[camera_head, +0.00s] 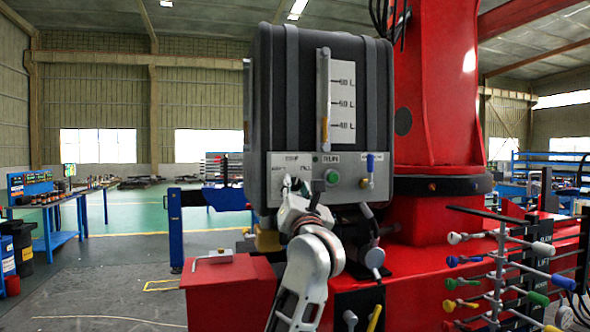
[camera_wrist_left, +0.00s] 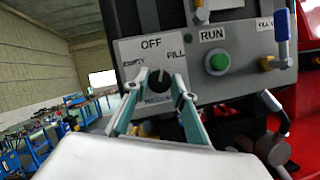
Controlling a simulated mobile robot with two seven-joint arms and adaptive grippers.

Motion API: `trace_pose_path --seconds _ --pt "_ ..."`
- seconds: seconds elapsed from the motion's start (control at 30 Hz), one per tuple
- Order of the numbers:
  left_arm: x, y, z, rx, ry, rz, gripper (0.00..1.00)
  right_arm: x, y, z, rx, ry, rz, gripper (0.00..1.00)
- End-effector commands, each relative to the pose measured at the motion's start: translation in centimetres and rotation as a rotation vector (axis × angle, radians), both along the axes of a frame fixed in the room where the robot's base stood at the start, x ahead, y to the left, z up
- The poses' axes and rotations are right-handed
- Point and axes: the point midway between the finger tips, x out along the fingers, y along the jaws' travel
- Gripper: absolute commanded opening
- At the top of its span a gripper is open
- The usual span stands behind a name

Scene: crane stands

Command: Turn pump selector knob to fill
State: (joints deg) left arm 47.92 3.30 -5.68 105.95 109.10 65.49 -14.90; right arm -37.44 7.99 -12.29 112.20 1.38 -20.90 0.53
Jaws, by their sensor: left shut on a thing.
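The pump selector knob (camera_wrist_left: 158,84) is black and round, on a grey control panel (camera_wrist_left: 228,84). Labels around it read OFF above, EMPTY to the left and FILL to the right. A light mark on the knob points roughly up toward OFF. My left gripper (camera_wrist_left: 157,88) has its two slim fingers on either side of the knob and is shut on it. In the head view my white left arm reaches up to the panel (camera_head: 345,190), and the left gripper (camera_head: 294,187) hides most of the knob. My right gripper is not in view.
A green RUN button (camera_wrist_left: 217,62) sits right of the knob, with a blue-handled valve (camera_head: 371,165) farther right. A dark tank (camera_head: 285,90) with a level gauge rises above the panel. A red box (camera_head: 228,290) is at lower left.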

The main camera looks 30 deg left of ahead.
Motion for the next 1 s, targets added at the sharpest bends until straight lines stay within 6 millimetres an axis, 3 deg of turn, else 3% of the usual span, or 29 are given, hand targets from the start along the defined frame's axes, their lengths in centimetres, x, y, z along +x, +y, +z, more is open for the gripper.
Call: trace_pose_path --seconds 0.03,0.13,0.4,1.0 --pt "0.0 0.1 0.4 0.025 0.033 0.001 0.04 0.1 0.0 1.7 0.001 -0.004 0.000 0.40" --pt "0.0 0.1 0.3 0.076 0.090 0.000 0.04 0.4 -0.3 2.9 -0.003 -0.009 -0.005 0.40" --pt "-0.1 0.1 0.0 0.192 0.225 -0.001 0.04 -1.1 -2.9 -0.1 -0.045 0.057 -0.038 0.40" --pt "-0.1 0.1 -0.1 0.269 0.319 -0.002 0.04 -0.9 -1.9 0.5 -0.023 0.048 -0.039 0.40"
